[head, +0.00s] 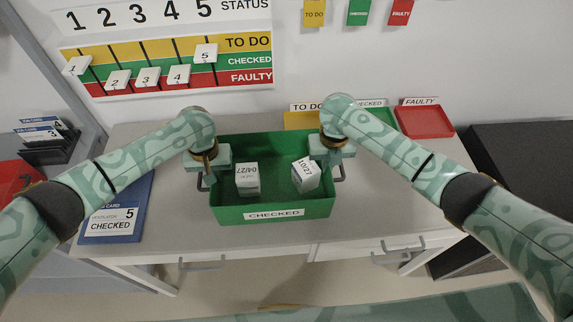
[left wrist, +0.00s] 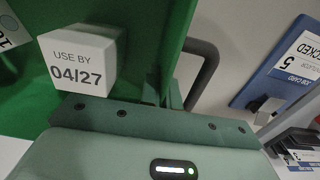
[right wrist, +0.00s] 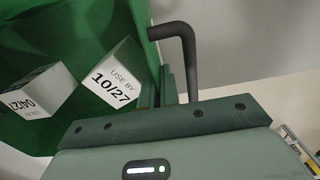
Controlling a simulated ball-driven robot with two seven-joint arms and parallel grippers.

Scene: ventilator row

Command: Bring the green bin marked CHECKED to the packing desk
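The green bin (head: 320,209) with a white CHECKED label stands at the front middle of the grey-white worktop. Two white boxes lie in it, one marked 04/27 (head: 247,179) and one marked 10/27 (head: 305,176). My left gripper (head: 210,178) is at the bin's left side wall, and my right gripper (head: 332,168) is at its right side wall. In both wrist views the fingers sit close together around the wall, beside the dark handles (left wrist: 208,62) (right wrist: 187,60). The fingertips are largely hidden. I cannot tell whether the bin is slightly lifted.
Yellow TO DO (head: 299,121) and red FAULTY (head: 425,122) trays stand behind, with a green one between. A blue job-card board (head: 125,205) lies left of the bin. A status board (head: 165,60) hangs on the wall. Dark cabinets (head: 520,160) stand right. The worktop right of the bin is clear.

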